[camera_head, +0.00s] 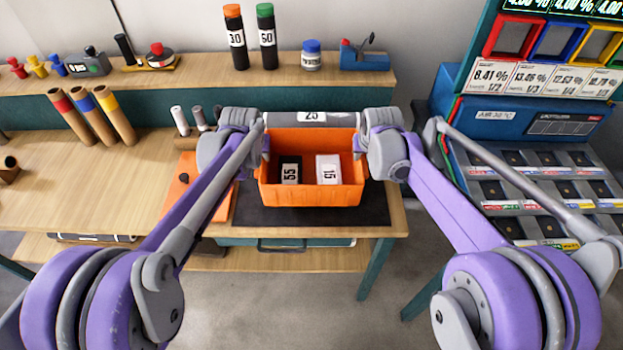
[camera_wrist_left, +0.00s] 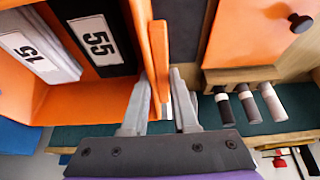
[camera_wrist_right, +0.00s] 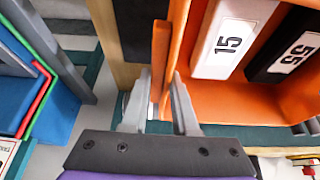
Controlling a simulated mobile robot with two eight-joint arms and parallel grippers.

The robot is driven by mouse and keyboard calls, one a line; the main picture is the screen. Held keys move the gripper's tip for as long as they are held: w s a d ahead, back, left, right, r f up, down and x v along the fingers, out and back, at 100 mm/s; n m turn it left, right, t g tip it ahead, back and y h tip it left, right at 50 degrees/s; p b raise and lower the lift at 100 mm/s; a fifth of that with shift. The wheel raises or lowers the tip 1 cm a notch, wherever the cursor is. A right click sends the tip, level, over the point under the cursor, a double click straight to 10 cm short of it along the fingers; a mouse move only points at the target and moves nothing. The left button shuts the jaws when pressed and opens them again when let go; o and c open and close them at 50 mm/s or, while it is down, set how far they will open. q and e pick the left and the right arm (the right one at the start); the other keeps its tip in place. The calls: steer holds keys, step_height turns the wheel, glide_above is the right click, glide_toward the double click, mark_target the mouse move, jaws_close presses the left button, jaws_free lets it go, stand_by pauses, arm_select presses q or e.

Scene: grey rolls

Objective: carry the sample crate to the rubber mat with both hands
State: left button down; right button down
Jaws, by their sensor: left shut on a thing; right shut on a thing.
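The orange sample crate (camera_head: 312,194) is level over the dark rubber mat (camera_head: 248,208) on the wooden bench. It holds a black block labelled 55 (camera_head: 290,170) and a white block labelled 15 (camera_head: 328,170). My left gripper (camera_head: 265,145) is shut on the crate's left wall, which shows between its fingers in the left wrist view (camera_wrist_left: 159,85). My right gripper (camera_head: 358,145) is shut on the right wall, as the right wrist view (camera_wrist_right: 161,85) shows. The mat shows around the crate's front and sides; I cannot tell whether the crate touches it.
An orange box with a dark knob (camera_head: 180,195) stands close left of the mat. Small cylinders (camera_head: 182,121) and a grey roll (camera_head: 285,119) are behind. Brown tubes (camera_head: 92,118) lean further left. A blue display rack (camera_head: 530,125) stands right, beyond a gap.

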arm_select(q)
steer(key=shift+w, duration=0.2)
arm_select(e)
steer(key=shift+w, duration=0.2)
arm_select(q)
steer(key=shift+s+r, duration=0.1)
arm_select(e)
steer(key=shift+s+r, duration=0.1)
arm_select(q)
steer(key=shift+s, duration=0.15)
arm_select(e)
steer(key=shift+s, duration=0.15)
